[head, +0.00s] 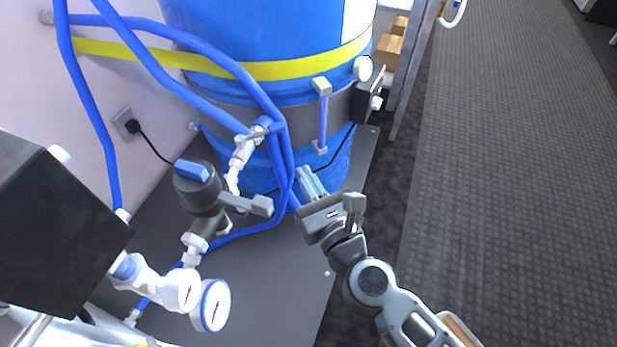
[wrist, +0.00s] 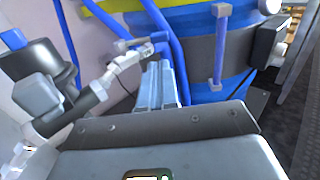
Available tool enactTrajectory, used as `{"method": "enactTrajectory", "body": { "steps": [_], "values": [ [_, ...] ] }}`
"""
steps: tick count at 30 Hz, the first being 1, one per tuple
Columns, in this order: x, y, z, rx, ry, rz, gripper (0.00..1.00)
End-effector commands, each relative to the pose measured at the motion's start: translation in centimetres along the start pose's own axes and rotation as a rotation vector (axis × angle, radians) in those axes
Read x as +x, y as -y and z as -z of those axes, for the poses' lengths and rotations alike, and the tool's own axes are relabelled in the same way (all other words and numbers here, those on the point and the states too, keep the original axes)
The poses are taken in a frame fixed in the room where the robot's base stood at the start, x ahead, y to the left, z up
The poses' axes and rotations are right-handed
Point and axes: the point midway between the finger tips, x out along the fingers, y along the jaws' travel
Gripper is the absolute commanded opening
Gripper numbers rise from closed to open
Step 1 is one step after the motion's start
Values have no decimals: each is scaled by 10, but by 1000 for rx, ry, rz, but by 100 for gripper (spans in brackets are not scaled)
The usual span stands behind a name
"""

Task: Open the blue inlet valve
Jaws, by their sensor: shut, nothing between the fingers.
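A small valve (head: 260,131) with a blue-grey lever sits on the white pipe fitting in front of the blue drum; it also shows in the wrist view (wrist: 132,45). A dark grey cylindrical unit (head: 203,196) with a blue block on top stands lower left of it. I cannot tell for sure which blue part is the inlet valve, or its setting. My gripper (head: 305,172) is shut and empty, right of and below the small valve in the head view. In the wrist view its blue-grey fingers (wrist: 158,66) point toward the fitting, apart from the lever.
Blue hoses (head: 281,165) loop beside the fitting, close to my fingers. The blue drum (head: 262,30) has a yellow band and a vertical sight tube (head: 322,115). Two gauges (head: 213,305) and a black box (head: 55,230) stand at left. Carpet at right is clear.

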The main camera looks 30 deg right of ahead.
Motion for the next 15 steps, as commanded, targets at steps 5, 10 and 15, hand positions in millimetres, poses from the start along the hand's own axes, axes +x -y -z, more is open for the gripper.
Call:
{"method": "enactTrajectory", "body": {
  "steps": [5,10,15],
  "values": [
    [35,0,-3,-1,3,0,0],
    [66,0,-3,-1,2,-1,0],
    [89,0,-1,-1,1,-1,0]
  ]
}}
